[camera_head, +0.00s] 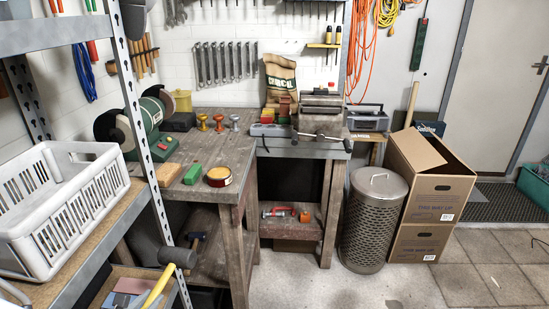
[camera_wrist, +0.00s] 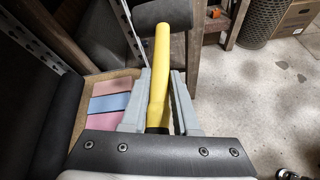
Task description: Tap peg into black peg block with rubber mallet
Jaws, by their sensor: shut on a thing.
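The rubber mallet has a dark head (camera_head: 181,257) and a yellow handle (camera_head: 157,287), at the bottom left of the head view, in front of the metal shelf. In the wrist view the yellow handle (camera_wrist: 160,65) stands between the fingers of my gripper (camera_wrist: 160,88), which is shut on it.
A white crate (camera_head: 75,205) fills the shelf at left. A mesh bin (camera_head: 375,220) and cardboard boxes (camera_head: 425,200) stand right.

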